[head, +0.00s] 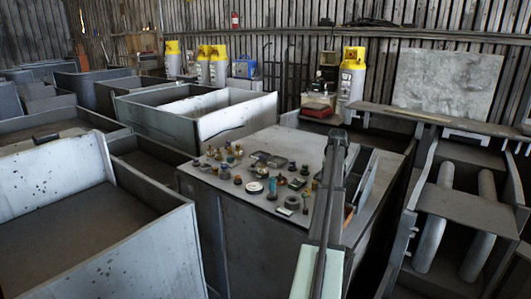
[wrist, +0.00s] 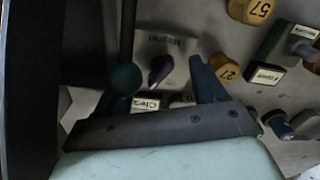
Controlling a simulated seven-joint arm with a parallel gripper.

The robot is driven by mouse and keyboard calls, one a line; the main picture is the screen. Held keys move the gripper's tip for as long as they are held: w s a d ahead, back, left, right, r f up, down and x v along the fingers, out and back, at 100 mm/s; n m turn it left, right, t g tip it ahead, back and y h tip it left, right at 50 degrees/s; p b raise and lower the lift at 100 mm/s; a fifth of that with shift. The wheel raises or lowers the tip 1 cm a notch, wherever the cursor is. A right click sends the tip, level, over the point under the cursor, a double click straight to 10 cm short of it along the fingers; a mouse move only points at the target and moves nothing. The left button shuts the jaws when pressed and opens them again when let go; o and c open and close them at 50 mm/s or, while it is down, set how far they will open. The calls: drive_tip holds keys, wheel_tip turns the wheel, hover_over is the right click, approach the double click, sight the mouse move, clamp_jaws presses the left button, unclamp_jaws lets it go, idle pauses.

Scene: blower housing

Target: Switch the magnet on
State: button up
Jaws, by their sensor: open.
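In the wrist view, a pale plate (wrist: 188,47) carries upside-down lettering that looks like "Magnet". A small purple knob (wrist: 161,68) stands out from this plate. My gripper (wrist: 163,80) is open, with its blue fingers on either side of the purple knob in the picture; I see no contact. A dark green ball (wrist: 125,77) at the end of a dark rod shows by the left finger; I cannot tell if they touch. In the head view, the purple knob cannot be made out among the small controls, and my fingertips are not clear.
Yellow knobs marked 57 (wrist: 251,10) and 27 (wrist: 226,69) are close on the right. A small white label (wrist: 146,103) is near the gripper's palm. In the head view, several controls crowd the grey cabinet top (head: 222,203); open grey bins (head: 215,118) stand behind.

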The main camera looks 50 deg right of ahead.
drive_tip(key=n, duration=0.3)
drive_tip(key=shift+f, duration=0.25)
wheel_tip(320, 180, up, 14)
drive_tip(key=w+a+f+t+h, duration=0.1)
drive_tip(key=w+a, duration=0.2)
drive_tip(key=w, duration=0.6)
drive_tip(key=w+a+f+t+h, duration=0.1)
drive_tip(key=w+a+h, duration=0.1)
drive_tip(key=w, duration=0.8)
drive_tip(key=w+a+f+t+h, duration=0.1)
drive_tip(key=w+a, duration=0.2)
drive_tip(key=w, duration=0.6)
drive_tip(key=shift+w+a+f+h, duration=0.15)
drive_tip(key=shift+a+f+h, duration=0.15)
